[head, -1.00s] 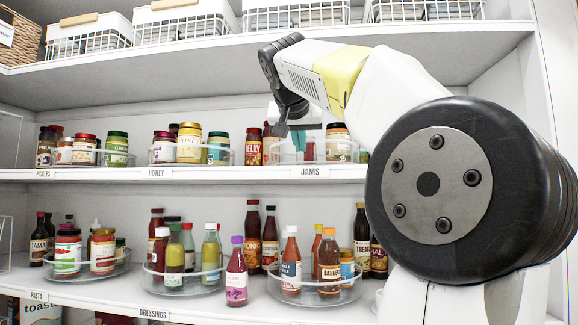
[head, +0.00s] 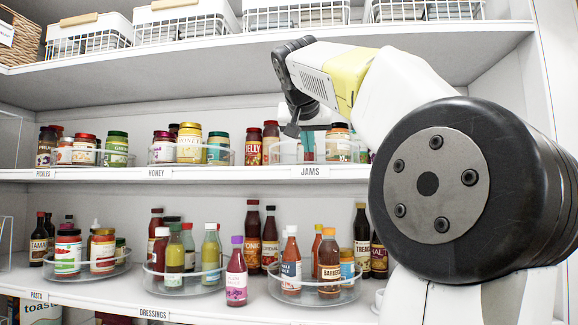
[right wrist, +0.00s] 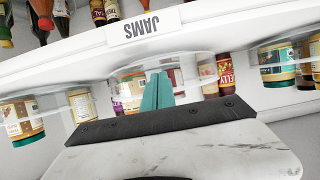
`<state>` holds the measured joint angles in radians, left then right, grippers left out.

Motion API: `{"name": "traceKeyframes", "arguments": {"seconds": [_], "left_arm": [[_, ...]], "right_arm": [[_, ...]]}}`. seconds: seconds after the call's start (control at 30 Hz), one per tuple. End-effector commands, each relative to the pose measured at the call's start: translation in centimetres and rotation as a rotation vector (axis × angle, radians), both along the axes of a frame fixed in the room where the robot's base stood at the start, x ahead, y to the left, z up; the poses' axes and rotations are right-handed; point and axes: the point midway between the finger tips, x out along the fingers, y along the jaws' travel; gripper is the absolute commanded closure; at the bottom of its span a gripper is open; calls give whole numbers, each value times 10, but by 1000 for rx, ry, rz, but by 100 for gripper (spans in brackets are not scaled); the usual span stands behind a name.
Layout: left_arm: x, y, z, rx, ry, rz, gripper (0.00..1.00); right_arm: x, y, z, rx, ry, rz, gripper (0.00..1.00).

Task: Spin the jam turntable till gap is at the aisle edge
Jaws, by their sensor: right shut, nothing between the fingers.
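The jam turntable (head: 285,153) is a clear round tray with a low rim on the middle shelf, above the JAMS label (head: 310,171). A dark-lidded jar (head: 338,140) stands on its right side. My right gripper (head: 307,146) is at the turntable, with teal fingers together and nothing between them. In the right wrist view the fingers (right wrist: 157,92) point at the turntable's clear rim, with jars behind; I cannot tell whether they touch it. The wrist partly hides the turntable's back, and I cannot make out the gap. My left gripper is not in view.
The honey turntable (head: 165,155) is further left. Dressing and sauce bottles fill the shelf below, with a purple bottle (head: 236,277) near its front edge. White baskets (head: 296,14) stand above.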

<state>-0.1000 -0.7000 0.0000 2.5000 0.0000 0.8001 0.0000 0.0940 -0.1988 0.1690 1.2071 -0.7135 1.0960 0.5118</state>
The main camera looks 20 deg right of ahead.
Motion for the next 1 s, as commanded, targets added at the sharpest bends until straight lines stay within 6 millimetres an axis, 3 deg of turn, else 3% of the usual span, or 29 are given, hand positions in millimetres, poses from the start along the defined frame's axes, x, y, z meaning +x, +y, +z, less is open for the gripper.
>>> {"name": "traceKeyframes", "arguments": {"seconds": [0.47, 1.0], "left_arm": [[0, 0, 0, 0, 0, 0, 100], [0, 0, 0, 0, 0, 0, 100]], "right_arm": [[-3, -4, 0, 0, 0, 0, 100], [-9, -24, 0, 0, 0, 1, 100]]}}
